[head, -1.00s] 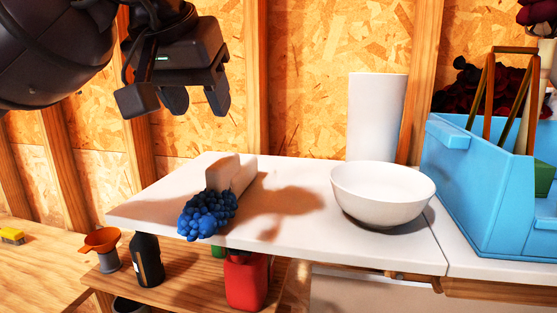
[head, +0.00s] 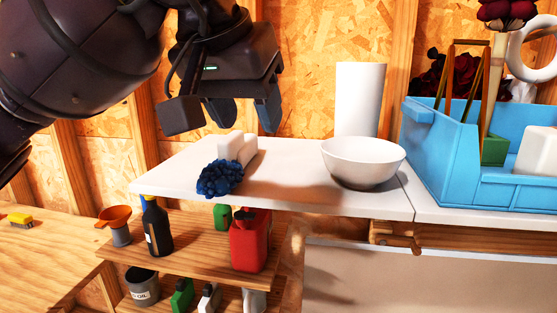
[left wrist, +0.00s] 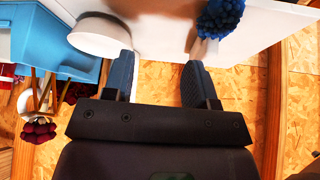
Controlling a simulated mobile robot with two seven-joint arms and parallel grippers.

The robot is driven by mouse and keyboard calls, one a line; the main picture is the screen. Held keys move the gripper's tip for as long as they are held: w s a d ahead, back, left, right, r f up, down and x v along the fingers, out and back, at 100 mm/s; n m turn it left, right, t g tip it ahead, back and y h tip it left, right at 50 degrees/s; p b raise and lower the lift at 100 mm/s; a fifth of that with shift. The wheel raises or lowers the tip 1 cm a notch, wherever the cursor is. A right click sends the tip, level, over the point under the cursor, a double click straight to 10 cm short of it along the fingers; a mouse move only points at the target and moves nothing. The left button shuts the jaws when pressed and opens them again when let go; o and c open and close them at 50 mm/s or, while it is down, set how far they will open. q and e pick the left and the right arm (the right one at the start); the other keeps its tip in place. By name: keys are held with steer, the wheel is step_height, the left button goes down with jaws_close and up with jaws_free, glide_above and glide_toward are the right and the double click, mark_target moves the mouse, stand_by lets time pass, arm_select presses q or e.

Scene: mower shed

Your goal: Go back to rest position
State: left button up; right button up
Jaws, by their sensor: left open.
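My left gripper (head: 228,112) hangs above the back left part of the white worktop, in front of the wooden wall. It also shows in the left wrist view (left wrist: 156,80), with its two fingers apart and nothing between them. A white block with a blue knobbly head (head: 219,178), perhaps a brush, lies on the worktop below the gripper, apart from it. A white bowl (head: 362,165) stands to the right on the same worktop (head: 290,185). My right gripper is not in any view.
A light blue caddy (head: 435,150) stands at the right, with a white cylinder (head: 358,98) behind the bowl. A lower wooden shelf holds a red can (head: 250,240), a dark bottle (head: 157,228) and an orange funnel (head: 115,220). The worktop's front middle is clear.

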arm_select(q)
steer(key=s+d+f+m+g, duration=0.1)
steer(key=s+d+f+m, duration=0.1)
steer(key=s+d, duration=0.35)
step_height(320, 180, down, 12)
steer(key=r+n+g+h, duration=0.1)
steer(key=n+g+h, duration=0.8)
steer(key=n+g, duration=0.1)
steer(key=w+a+f+n+t+h, duration=0.4)
steer(key=a+f+n+t, duration=0.35)
steer(key=n, duration=0.75)
steer(key=w+a+f+n+t+h, duration=0.4)
steer(key=a+f+n+t+h, duration=0.25)
steer(key=n, duration=0.85)
steer(key=s+a+f+n+t+y, duration=0.2)
steer(key=a+f+n+t+y, duration=0.6)
steer(key=a+f+n+y, duration=0.6)
steer(key=s+a+f+n+g+y, duration=0.35)
steer(key=s+a+f+n, duration=0.25)
steer(key=s+f+n, duration=0.35)
steer(key=s+a+f+n+g+y, duration=0.3)
steer(key=s+a+f+n+y, duration=0.25)
steer(key=s+f+n, duration=0.4)
steer(key=w+d+f+n, duration=0.1)
steer(key=d+n, duration=0.3)
steer(key=d, duration=0.6)
steer(key=shift+d+f+t+h, duration=0.2)
steer(key=shift+t+h, duration=0.15)
steer(key=shift+h, duration=0.1)
